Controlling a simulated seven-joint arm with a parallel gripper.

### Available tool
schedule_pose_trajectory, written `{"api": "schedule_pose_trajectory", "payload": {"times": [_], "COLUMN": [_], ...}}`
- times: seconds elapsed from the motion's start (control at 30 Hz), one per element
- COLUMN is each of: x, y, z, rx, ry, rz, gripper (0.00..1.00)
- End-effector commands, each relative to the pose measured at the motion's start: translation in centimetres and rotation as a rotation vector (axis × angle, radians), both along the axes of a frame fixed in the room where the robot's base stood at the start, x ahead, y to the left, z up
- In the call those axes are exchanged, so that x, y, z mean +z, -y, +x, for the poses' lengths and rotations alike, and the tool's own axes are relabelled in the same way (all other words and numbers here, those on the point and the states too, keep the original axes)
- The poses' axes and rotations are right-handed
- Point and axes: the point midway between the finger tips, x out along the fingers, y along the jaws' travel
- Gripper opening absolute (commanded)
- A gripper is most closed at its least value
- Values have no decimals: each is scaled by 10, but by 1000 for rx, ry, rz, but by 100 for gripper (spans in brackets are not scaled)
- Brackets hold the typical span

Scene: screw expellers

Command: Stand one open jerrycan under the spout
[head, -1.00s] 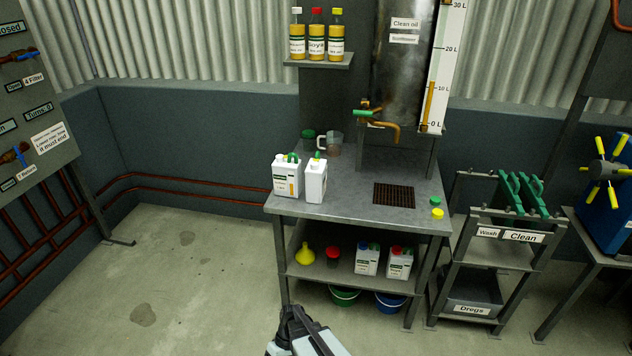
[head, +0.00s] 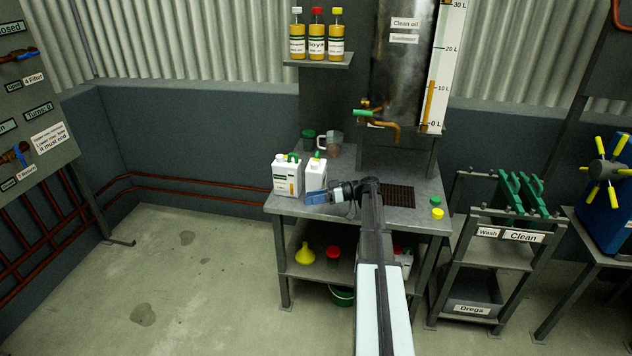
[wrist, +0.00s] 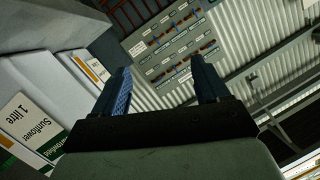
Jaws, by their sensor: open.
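Two white jerrycans stand upright on the steel bench, a left one (head: 284,178) and a right one (head: 316,171), with green on their tops. Whether they are open is too small to tell. My gripper (head: 312,197) is low over the bench in front of the right jerrycan and hides its lower part. In the wrist view my gripper (wrist: 160,85) is open, with nothing between its fingers. White jerrycan sides, one labelled "Sunflower 1 litre" (wrist: 25,125), show left of the fingers. The brass spout (head: 392,130) hangs from the clean oil tank over a dark grate (head: 400,196), with no jerrycan under it.
A green cap (head: 435,200) and a yellow cap (head: 437,213) lie at the bench's right edge. A clear jug (head: 334,143) stands behind the jerrycans. My arm crosses the bench front, hiding part of the lower shelf, where a yellow funnel (head: 305,255) stands.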

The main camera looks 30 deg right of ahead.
Motion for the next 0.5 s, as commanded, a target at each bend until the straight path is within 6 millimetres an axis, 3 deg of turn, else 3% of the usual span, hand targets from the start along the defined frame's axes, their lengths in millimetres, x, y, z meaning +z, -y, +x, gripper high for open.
{"api": "schedule_pose_trajectory", "payload": {"times": [0.03, 0.17, 0.4, 0.5], "x": [22, 73, 94, 87], "y": [23, 67, 159, 179], "z": [4, 3, 37, 49], "rx": [-10, -27, -115, -143], "ry": [65, 221, 404, 428], "rz": [-5, -16, -72, -90], "gripper": [74, 74, 74, 74]}}
